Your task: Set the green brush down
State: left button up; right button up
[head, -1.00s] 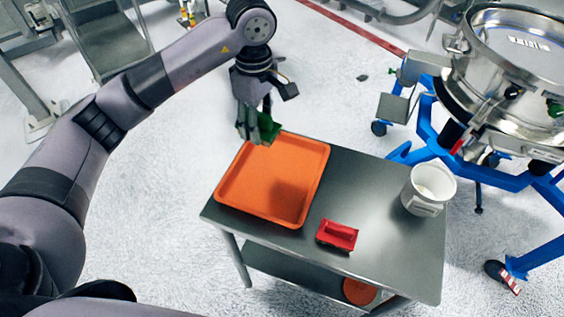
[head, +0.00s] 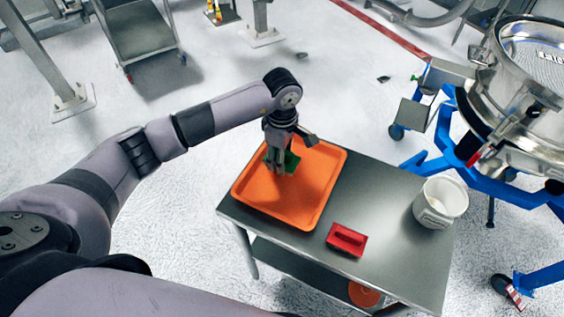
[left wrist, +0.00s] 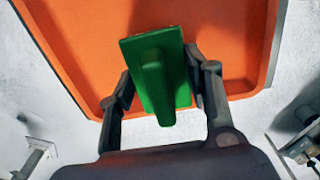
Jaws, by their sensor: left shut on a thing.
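The green brush (head: 290,161) is held in my left gripper (head: 280,158), over the far left part of the orange tray (head: 309,205). In the left wrist view the green brush (left wrist: 155,75) sits between the two fingers of my left gripper (left wrist: 160,88), with the orange tray (left wrist: 225,45) beneath. The fingers are closed on its sides. I cannot tell whether the brush touches the tray. The tray lies on the left part of a steel table. My right gripper is not in view.
A red brush (head: 347,239) lies on the steel table (head: 385,205) to the right of the tray. A white bucket (head: 440,203) stands at the table's right side. The steel sifter (head: 520,120) on a blue frame is beyond it. Bare tabletop lies between tray and bucket.

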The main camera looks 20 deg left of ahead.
pick_arm(q)
notch_tip(320, 180, down, 4)
jog(key=shift+r+p, duration=0.25)
jog(key=shift+p, duration=0.2)
jog(key=shift+f, duration=0.3)
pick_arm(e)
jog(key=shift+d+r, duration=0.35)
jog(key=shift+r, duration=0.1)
pick_arm(q)
jog(key=shift+f, duration=0.1)
jog(key=shift+f, duration=0.1)
jog(key=o, duration=1.1)
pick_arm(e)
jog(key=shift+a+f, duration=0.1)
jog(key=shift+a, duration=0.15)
